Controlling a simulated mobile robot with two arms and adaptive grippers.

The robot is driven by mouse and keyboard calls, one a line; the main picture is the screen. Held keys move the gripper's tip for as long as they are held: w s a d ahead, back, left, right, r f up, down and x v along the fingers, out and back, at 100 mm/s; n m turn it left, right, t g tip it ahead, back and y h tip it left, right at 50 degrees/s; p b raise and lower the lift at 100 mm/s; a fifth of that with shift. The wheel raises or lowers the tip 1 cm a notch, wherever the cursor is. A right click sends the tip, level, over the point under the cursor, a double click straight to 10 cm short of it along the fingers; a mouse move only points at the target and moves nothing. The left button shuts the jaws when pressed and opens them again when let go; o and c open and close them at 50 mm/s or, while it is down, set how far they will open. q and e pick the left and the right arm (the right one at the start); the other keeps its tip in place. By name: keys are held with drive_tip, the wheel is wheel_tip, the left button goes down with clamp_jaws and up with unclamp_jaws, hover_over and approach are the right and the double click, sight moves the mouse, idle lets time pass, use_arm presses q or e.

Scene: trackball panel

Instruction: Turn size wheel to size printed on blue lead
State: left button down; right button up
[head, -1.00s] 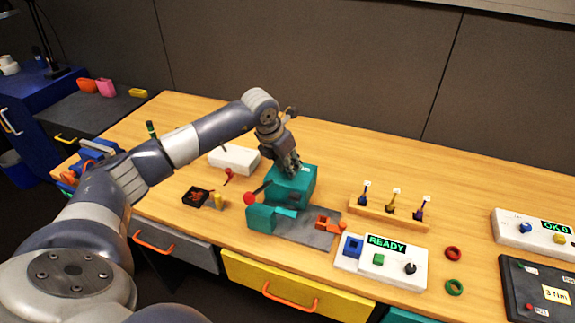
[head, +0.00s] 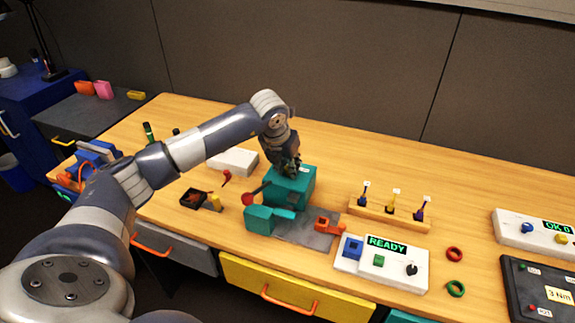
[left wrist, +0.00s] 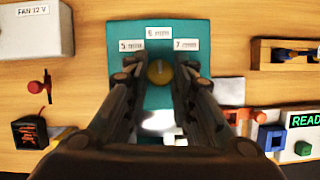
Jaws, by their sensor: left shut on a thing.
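The teal crimping press (head: 296,188) stands mid-table, with a red-knobbed lever at its left. In the left wrist view its top (left wrist: 120,70) carries labels reading 5 mm, 6 mm and 7 mm around a yellow, round size wheel (left wrist: 159,72). My left gripper (head: 290,168) points down onto the press. In the left wrist view my left gripper (left wrist: 160,76) has its fingers shut on the wheel, one on each side. The blue lead (head: 365,196) stands in a wooden rack with a white tag whose print is too small to read. My right gripper is out of view.
The wooden rack (head: 385,214) also holds a yellow and a purple lead. A white panel (head: 400,276) reading READY stands in front, with red and green rings to its right. A white box (head: 234,160) and a black tray (head: 201,200) sit left of the press.

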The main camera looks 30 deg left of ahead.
use_arm(q)
drive_tip(key=c, duration=1.3)
unclamp_jaws()
drive_tip(key=shift+w+r, duration=0.15)
drive_tip(key=shift+r, duration=0.05)
drive_tip(key=shift+f, duration=0.1)
drive_tip(key=v, duration=1.2)
